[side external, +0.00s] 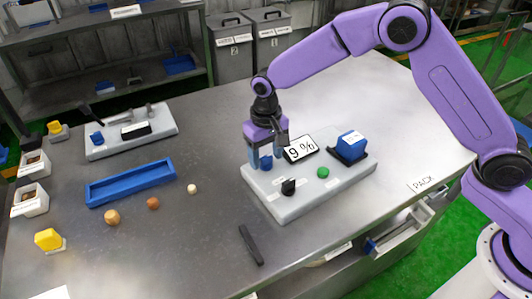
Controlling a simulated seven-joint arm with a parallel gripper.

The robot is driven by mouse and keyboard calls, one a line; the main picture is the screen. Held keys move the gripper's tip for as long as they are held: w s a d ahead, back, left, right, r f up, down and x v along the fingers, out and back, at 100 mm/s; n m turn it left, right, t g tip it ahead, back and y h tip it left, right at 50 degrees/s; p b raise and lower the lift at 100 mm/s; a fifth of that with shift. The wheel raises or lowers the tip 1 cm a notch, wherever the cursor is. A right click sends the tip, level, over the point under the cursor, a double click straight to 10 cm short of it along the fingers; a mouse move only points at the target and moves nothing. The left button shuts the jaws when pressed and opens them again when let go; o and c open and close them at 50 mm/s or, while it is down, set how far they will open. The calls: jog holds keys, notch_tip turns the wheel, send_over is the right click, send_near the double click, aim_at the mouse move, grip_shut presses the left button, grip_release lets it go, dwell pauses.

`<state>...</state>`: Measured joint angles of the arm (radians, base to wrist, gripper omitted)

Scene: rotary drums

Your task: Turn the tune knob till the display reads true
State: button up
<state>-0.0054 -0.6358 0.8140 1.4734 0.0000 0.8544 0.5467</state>
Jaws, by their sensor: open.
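A pale grey panel (310,193) stands on the metal table and carries a display (301,149) that reads "9 %". A blue knob (266,163) is at its left end, and a black knob (288,187) is near its front edge. The labels are too small to read, so I cannot tell which knob is marked tune. My gripper (264,157) is open, pointing down at the panel's left end, with its fingers at the blue knob. The fingers partly hide that knob, and I cannot tell whether they touch it.
The panel also bears a green button (323,172) and a blue block (351,146) on a black base. A second panel (131,133), a blue tray (131,184) and small wooden pieces lie to the left. A dark bar (251,245) lies in front. The right tabletop is clear.

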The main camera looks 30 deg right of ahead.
aim_at(266, 156)
jog(key=c, duration=1)
jog(key=shift+c, duration=0.2)
jog(key=shift+n, duration=0.3)
jog(key=n, duration=0.4)
jog(key=shift+n, duration=0.4)
jog(key=shift+r, duration=0.1)
jog(key=o, duration=1)
jog(key=shift+o, duration=0.2)
jog(key=shift+r, duration=0.1)
notch_tip(266, 156, up, 17)
